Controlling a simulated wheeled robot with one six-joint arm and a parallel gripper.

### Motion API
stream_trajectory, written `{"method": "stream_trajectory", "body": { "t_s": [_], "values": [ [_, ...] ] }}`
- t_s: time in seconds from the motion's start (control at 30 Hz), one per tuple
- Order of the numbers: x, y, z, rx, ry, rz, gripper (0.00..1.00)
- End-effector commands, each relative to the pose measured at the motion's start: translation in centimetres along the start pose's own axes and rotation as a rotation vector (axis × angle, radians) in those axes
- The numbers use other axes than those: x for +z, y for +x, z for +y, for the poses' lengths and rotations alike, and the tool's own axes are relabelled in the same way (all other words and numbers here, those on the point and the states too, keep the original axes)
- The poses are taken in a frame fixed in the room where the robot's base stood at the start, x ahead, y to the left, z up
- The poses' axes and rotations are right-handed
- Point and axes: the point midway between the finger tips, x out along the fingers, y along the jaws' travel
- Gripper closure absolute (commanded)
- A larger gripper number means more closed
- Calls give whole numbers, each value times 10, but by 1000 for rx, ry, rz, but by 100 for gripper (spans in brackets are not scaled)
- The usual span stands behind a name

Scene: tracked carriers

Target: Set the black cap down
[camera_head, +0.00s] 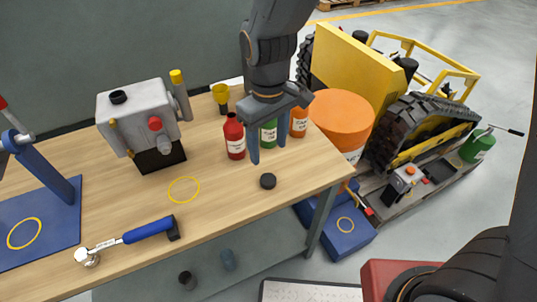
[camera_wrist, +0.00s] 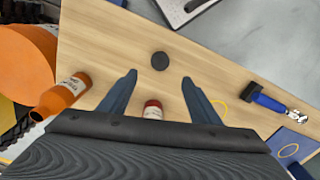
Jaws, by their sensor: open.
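The black cap (camera_head: 267,181) lies flat on the wooden workbench (camera_head: 225,200), near its front right part. It also shows in the wrist view (camera_wrist: 160,61), beyond the fingertips and roughly midway between them. My gripper (camera_head: 280,160) is open and empty above the bench, with its fingers pointing down. In the wrist view its two fingers (camera_wrist: 158,78) stand wide apart, and nothing is between them at the tips. The cap is apart from both fingers.
A red bottle (camera_head: 235,138), a green bottle (camera_head: 268,134) and an orange bottle (camera_head: 299,122) stand close behind my gripper. A grey machine (camera_head: 140,113) stands at left. A blue-handled tool (camera_head: 148,232) lies near the front edge. Bare wood surrounds the cap.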

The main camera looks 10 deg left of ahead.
Motion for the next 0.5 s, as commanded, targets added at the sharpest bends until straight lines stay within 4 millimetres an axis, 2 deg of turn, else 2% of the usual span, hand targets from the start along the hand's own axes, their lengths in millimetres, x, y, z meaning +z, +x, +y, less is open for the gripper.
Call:
{"method": "stream_trajectory", "body": {
  "t_s": [0.23,0.33,0.43,0.5],
  "values": [
    [0,-6,0,0,0,0,43],
    [5,-8,7,1,24,3,43],
    [22,-11,30,4,109,15,43],
    [42,-15,54,8,205,28,43]
  ]
}}
